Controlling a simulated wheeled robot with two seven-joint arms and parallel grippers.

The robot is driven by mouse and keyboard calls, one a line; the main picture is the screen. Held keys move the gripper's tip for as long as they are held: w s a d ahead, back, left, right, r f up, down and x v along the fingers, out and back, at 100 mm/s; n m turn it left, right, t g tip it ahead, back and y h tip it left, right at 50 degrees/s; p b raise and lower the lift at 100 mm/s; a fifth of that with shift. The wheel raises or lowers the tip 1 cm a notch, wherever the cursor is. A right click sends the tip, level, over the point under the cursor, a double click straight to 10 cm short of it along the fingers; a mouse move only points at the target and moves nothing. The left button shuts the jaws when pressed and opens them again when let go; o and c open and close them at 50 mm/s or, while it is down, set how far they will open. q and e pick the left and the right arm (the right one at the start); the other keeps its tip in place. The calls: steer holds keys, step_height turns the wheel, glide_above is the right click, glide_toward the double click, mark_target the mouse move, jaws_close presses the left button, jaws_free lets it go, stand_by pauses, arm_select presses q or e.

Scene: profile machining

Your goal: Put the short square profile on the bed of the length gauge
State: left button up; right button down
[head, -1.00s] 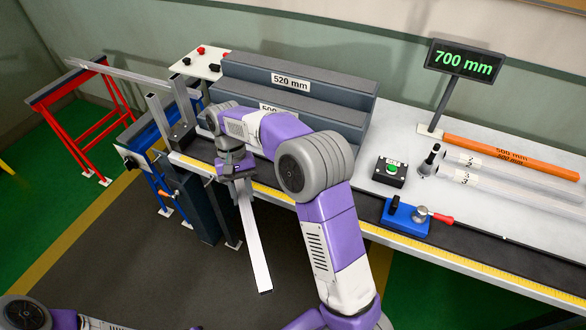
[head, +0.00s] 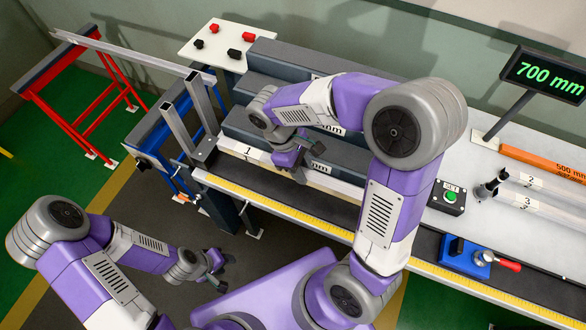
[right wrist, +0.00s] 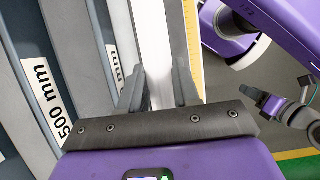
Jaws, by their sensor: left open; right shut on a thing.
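The short square profile (head: 330,182) is a pale metal bar running lengthwise along the bench in front of the grey steps. My right gripper (head: 291,170) is shut on it near its middle; in the right wrist view the bar (right wrist: 155,45) runs between the two fingers (right wrist: 158,90). The length gauge has a dark bed (head: 320,210) with a yellow scale (head: 290,208) along its front edge. The bar is above or at the bed's back side; I cannot tell whether it touches. My left gripper (head: 218,264) is open and empty, in front of the bench.
Grey steps (head: 262,85) with length labels stand behind the bar. A blue stop with a red handle (head: 470,257) sits on the gauge's right part. Two upright grey posts (head: 200,100) stand at its left end. A display (head: 547,75) reads 700 mm.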

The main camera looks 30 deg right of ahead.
steer(key=f, duration=0.2)
steer(key=s+f+b, duration=0.1)
steer(key=f, duration=0.1)
steer(key=shift+s+f, duration=0.1)
steer(key=shift+f, duration=0.3)
arm_select(q)
steer(key=shift+s+f+b, duration=0.15)
steer(key=shift+f+b, duration=0.25)
steer(key=shift+f, duration=0.25)
steer(key=shift+s+f+b, duration=0.15)
steer(key=shift+f+b, duration=0.2)
steer(key=shift+f, duration=0.3)
arm_select(e)
steer(key=shift+w+f, duration=0.2)
steer(key=shift+f, duration=2)
steer(key=shift+f, duration=0.1)
steer(key=c, duration=0.8)
jaws_free()
steer(key=p+v, duration=0.3)
steer(key=v, duration=0.9)
steer(key=shift+s, duration=0.15)
arm_select(q)
step_height(320, 180, up, 3)
steer(key=shift+r, duration=0.15)
